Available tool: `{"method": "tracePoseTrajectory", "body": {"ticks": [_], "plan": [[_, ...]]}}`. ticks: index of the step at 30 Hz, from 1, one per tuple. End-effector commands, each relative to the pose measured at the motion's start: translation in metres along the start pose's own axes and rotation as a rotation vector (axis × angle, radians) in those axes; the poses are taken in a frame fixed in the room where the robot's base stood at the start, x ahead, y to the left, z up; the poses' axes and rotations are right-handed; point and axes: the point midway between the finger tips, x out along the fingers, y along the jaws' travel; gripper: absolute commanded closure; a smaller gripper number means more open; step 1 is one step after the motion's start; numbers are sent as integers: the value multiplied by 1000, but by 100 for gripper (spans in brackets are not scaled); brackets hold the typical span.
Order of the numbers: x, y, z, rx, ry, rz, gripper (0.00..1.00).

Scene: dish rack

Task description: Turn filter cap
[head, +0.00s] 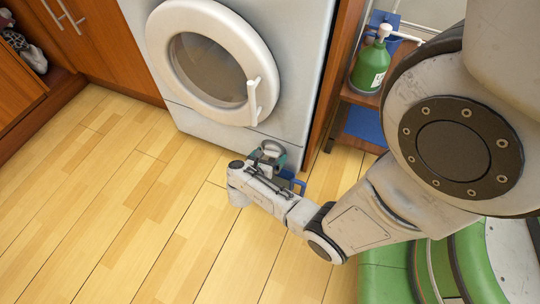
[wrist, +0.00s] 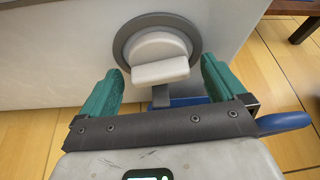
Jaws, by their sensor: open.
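The filter cap (wrist: 160,57) is a round white cap with a flat white grip bar, set in a grey ring on the washing machine's lower front. My gripper (wrist: 162,66) is open in the wrist view, with one green finger on each side of the cap's grip bar. Both fingers appear apart from the bar, with gaps left and right. In the head view my gripper (head: 269,156) is low at the machine's bottom right. There, the arm's end partly covers the cap area.
The white washing machine (head: 272,40) has its round door (head: 183,70) closed, with a white handle. A green bottle (head: 370,67) stands on a wooden shelf to the right. Wooden cabinets (head: 105,45) are at the left. The wooden floor (head: 130,200) in front is clear.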

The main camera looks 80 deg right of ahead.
Motion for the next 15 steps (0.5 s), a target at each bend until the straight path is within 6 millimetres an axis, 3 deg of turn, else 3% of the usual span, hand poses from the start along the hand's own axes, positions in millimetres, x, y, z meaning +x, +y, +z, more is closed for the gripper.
{"method": "tracePoseTrajectory", "body": {"ticks": [15], "plan": [[-15, 0, 0, 0, 1, 0, 2]]}}
